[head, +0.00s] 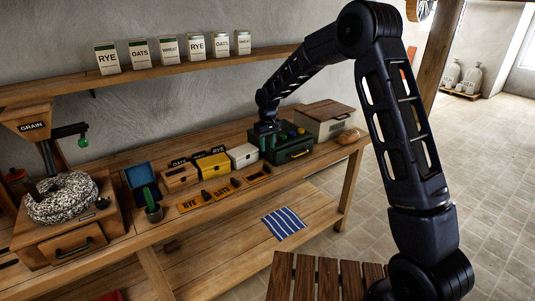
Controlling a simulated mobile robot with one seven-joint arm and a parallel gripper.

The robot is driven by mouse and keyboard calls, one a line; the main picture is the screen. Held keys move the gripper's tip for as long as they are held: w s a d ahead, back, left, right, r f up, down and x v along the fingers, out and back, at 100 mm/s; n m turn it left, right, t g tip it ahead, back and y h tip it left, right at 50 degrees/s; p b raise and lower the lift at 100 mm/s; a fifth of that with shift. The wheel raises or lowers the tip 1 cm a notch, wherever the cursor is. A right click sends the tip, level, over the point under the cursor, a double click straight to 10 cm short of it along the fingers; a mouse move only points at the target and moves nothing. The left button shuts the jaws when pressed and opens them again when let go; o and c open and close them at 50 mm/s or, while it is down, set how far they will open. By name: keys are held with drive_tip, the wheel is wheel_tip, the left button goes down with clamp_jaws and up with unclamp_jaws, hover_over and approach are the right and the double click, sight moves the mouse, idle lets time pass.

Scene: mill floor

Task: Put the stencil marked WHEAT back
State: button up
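Flat orange stencils marked RYE (189,205) and OATS (221,192) lie in a row along the front of the bench. To their right is a third wooden place (258,176) with a dark patch and no readable word. I cannot make out a stencil marked WHEAT. My gripper (268,128) points down at the back left of an open green box (291,153). The box holds several small dark, blue and yellow things. The fingertips are too small and dark to read, and I cannot tell whether they hold anything.
Wooden (180,180), yellow (213,168) and white (243,157) boxes stand left of the green box, with name signs behind. A striped cloth (283,222) lies below.

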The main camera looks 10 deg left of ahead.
drive_tip(key=s+d+r+m+t, duration=0.1)
drive_tip(key=s+d+r, duration=0.2)
drive_tip(key=d+r, duration=0.5)
drive_tip(key=s+d+r+m, duration=0.25)
drive_tip(key=d+r, duration=0.35)
drive_tip(key=d, duration=0.4)
drive_tip(key=s+d+r+m+t, duration=0.1)
drive_tip(key=s+d+r, duration=0.3)
drive_tip(key=d+r, duration=0.45)
drive_tip(key=s+d+m+t, duration=0.1)
drive_tip(key=s+d+m, duration=0.1)
drive_tip(key=s+d, duration=0.7)
drive_tip(key=s+d+f+m+t, duration=0.1)
drive_tip(key=s+d+m, duration=0.1)
drive_tip(key=s+d, duration=0.8)
drive_tip(key=shift+s+t, duration=0.3)
drive_tip(key=shift+s, duration=2.15)
drive_tip(key=shift+m, duration=0.25)
